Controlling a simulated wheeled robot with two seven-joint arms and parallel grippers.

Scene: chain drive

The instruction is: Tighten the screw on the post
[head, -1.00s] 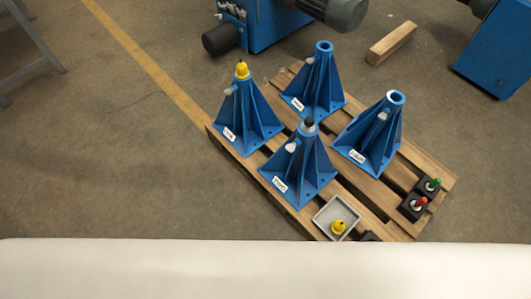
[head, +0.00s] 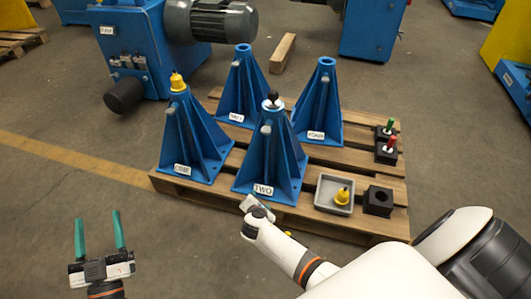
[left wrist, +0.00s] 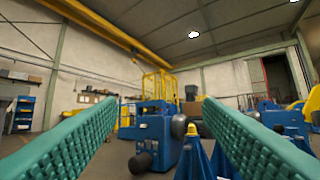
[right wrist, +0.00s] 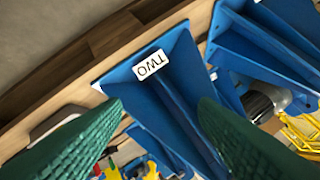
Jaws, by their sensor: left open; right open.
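Four blue ribbed posts stand on a wooden pallet in the head view: post ONE (head: 192,140), post TWO (head: 268,155), post FOUR (head: 320,105) and a back post (head: 243,88) with a hard-to-read label. Grey screw-like knobs show on their sides, as on post TWO (head: 266,129). Post ONE has a yellow cap (head: 178,82); post TWO has a dark knob (head: 272,99) on top. My left gripper (head: 99,218) is open and empty, left of the pallet. My right gripper (head: 258,204) is open before post TWO, which shows between its fingers in the right wrist view (right wrist: 155,90).
A grey tray (head: 334,194) holding a yellow-capped piece (head: 342,196) and a black block (head: 378,201) sit at the pallet's front right. Black holders with red (head: 391,144) and green (head: 390,125) pieces stand behind. Blue machines stand at the back. Floor left of the pallet is clear.

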